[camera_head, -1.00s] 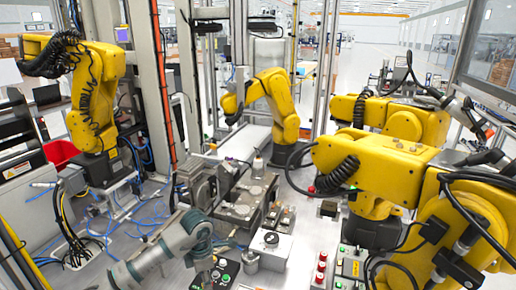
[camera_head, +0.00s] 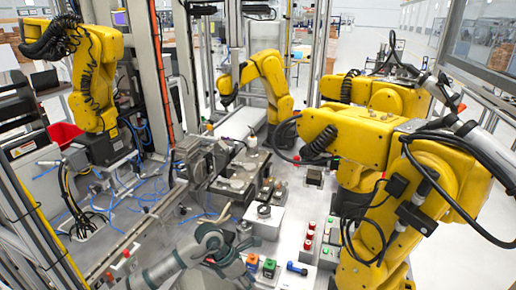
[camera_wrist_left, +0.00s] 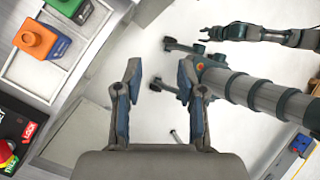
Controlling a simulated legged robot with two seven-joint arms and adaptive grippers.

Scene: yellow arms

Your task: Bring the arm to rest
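My left arm comes in low in the head view, and its gripper (camera_head: 228,264) hangs near the bottom edge, close to several small coloured blocks. In the left wrist view the two fingers of my left gripper (camera_wrist_left: 158,95) stand well apart with nothing between them; pale floor shows behind. A dark jointed hand at the top of that view, seemingly my right gripper (camera_wrist_left: 213,33), is too small to read. My right arm does not show in the head view.
An orange block (camera_wrist_left: 33,40) and a red lock-out item (camera_wrist_left: 30,130) lie beside my left gripper. Large yellow robot arms (camera_head: 365,150) crowd the right.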

